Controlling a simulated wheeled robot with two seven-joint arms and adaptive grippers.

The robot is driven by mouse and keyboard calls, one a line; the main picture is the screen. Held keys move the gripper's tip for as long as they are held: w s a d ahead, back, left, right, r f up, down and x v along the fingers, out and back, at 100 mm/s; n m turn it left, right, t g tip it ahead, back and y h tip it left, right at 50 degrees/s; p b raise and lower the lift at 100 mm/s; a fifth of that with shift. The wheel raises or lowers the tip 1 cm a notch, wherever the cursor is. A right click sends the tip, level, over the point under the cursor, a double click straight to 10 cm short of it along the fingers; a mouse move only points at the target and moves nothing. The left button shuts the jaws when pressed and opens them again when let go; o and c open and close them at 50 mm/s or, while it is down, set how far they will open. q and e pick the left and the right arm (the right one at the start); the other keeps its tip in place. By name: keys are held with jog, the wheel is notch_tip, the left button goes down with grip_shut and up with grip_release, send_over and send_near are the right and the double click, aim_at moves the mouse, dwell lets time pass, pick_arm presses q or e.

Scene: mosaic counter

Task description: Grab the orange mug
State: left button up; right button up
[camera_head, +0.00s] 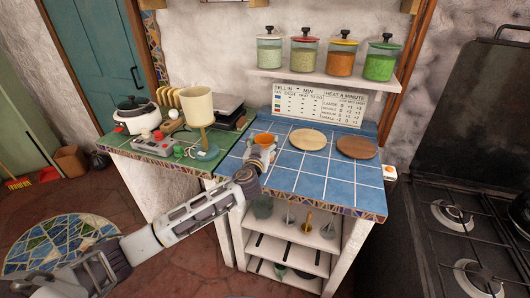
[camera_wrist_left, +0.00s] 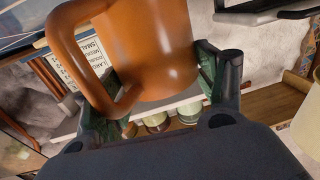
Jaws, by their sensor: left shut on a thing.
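The orange mug (camera_head: 264,138) is on the blue tiled counter (camera_head: 285,178), near its left edge. My left gripper (camera_head: 262,153) reaches it from the front and is shut on it. In the left wrist view the mug (camera_wrist_left: 160,45) fills the upper middle, with its handle on the left. The fingers of my left gripper (camera_wrist_left: 150,92) press on both sides of the mug body. I cannot tell whether the mug still touches the counter. My right gripper is not in view.
Two round wooden boards (camera_head: 308,139) (camera_head: 357,148) lie right of the mug. A cream lamp (camera_head: 198,104) stands on the green counter to the left. A shelf (camera_head: 310,78) with several jars hangs above. A black stove (camera_head: 455,215) is at the right.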

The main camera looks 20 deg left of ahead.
pick_arm(q)
jog(key=shift+c, duration=1.1)
jog(key=shift+r, duration=0.15)
jog(key=shift+c, duration=0.2)
jog(key=shift+r, duration=0.5)
notch_tip(320, 180, up, 9)
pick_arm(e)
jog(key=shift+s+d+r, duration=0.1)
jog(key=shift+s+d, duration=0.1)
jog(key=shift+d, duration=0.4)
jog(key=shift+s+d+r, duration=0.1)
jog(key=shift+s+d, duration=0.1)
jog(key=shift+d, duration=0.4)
pick_arm(q)
jog(key=shift+f, duration=0.1)
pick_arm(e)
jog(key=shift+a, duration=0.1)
